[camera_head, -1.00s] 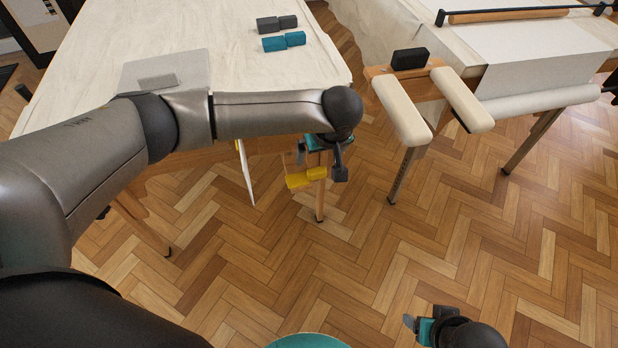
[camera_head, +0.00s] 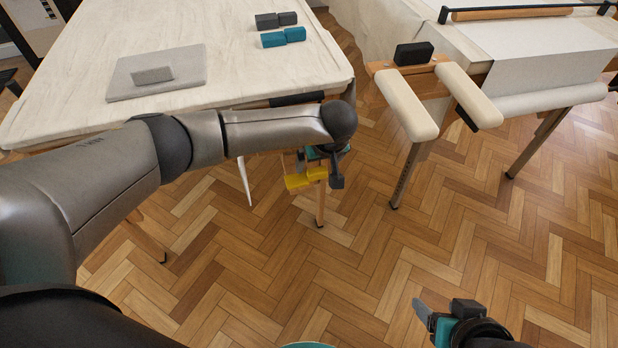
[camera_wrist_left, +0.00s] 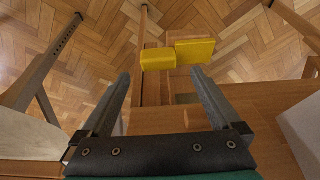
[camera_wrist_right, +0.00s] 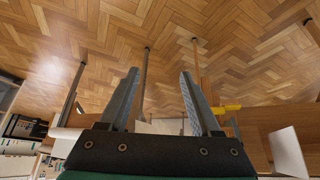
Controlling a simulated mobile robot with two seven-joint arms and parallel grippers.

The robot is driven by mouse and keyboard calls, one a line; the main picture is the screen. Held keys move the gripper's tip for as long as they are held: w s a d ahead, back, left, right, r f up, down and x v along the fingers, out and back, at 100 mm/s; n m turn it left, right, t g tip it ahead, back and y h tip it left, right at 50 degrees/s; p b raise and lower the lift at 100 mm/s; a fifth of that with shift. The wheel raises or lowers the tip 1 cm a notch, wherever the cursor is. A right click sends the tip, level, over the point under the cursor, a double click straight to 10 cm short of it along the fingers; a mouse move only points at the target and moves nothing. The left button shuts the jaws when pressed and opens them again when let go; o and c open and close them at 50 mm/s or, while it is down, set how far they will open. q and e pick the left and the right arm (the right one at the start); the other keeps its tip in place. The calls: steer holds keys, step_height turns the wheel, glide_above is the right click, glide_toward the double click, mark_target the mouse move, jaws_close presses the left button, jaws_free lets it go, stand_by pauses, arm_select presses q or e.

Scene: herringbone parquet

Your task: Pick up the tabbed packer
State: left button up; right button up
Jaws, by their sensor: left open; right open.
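I cannot tell for certain which block is the tabbed packer. A yellow two-part block (camera_head: 306,178) is beside my left gripper (camera_head: 325,165), low by the table's near right corner. In the left wrist view the yellow block (camera_wrist_left: 178,55) lies beyond the open fingertips (camera_wrist_left: 160,75), apart from them. A teal pair of blocks (camera_head: 284,38) and a dark grey pair (camera_head: 277,20) lie on the cloth-covered table. A grey block (camera_head: 153,75) lies on a grey board (camera_head: 190,76). My right gripper (camera_head: 436,316) is open and empty above the floor.
The cloth-covered table (camera_head: 120,35) fills the upper left. At right, a wooden stand with two cream padded bars (camera_head: 408,105) carries a black block (camera_head: 413,53). Parquet floor (camera_head: 300,270) is open between and in front of them.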

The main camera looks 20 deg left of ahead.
mark_target(306, 176)
arm_select(q)
steer(key=shift+b+x, duration=0.55)
steer(key=shift+x, duration=0.4)
steer(key=shift+w+f+b, duration=0.15)
steer(key=shift+f+b, duration=0.15)
steer(key=shift+f, duration=0.2)
arm_select(e)
steer(key=shift+w+a+f+t+y, duration=0.1)
steer(key=shift+w+a+t+y, duration=0.35)
steer(key=shift+w+a+t, duration=0.5)
steer(key=shift+w+a+f+t+y, duration=0.1)
steer(key=shift+w+a+t+y, duration=0.35)
steer(key=shift+w+a+t, duration=0.5)
steer(key=shift+s+a, duration=0.2)
steer(key=shift+s, duration=0.1)
arm_select(q)
steer(key=c, duration=1.4)
steer(key=shift+c, duration=0.2)
steer(key=shift+r, duration=0.1)
arm_select(e)
steer(key=shift+s+f+g, duration=0.1)
steer(key=shift+s+g, duration=0.05)
steer(key=shift+g, duration=0.15)
